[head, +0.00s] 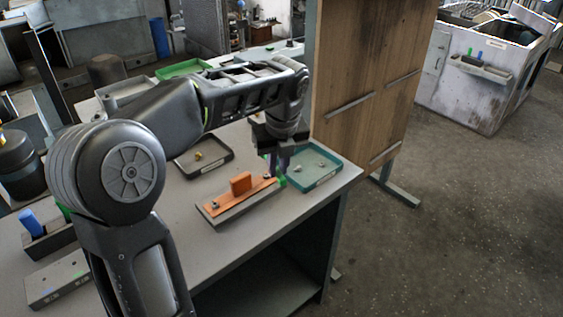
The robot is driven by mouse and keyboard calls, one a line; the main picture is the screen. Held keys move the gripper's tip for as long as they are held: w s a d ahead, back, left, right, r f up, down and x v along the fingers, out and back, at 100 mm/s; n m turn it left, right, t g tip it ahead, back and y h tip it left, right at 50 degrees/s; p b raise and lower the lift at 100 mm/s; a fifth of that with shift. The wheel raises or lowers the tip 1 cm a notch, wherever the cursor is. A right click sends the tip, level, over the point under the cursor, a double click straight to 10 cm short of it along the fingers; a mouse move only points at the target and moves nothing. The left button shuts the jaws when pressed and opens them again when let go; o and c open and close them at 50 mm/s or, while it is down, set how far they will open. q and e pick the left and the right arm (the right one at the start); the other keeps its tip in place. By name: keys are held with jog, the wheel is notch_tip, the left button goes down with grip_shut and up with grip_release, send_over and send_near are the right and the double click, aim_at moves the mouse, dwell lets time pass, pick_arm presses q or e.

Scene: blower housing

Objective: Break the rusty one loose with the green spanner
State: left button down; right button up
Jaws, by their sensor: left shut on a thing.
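An orange plate (225,202) with an upright orange block lies on a grey base (250,205) on the bench. One bolt head (214,205) sits at its near left end and another (266,178) at its far right end. They are too small to tell which is rusty. My left gripper (276,158) points down over the plate's right end, shut on the green spanner (281,182). Only a little green shows below the fingers, close beside the right bolt; I cannot tell whether it is seated on it. My right gripper is out of view.
A teal tray (330,182) with small parts stands right of the plate, near the bench edge. A dark tray (182,171) with a brass-coloured piece lies behind it. Blue (32,222) and green handles stand at far left. A wooden panel (365,80) rises behind the teal tray.

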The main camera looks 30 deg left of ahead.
pick_arm(q)
jog(key=shift+w+f, duration=0.15)
jog(key=shift+f, duration=0.15)
jog(key=shift+f+b, duration=2.5)
jog(key=shift+f, duration=0.25)
jog(key=shift+f, duration=0.2)
jog(key=shift+r+p, duration=0.1)
jog(key=shift+p, duration=0.2)
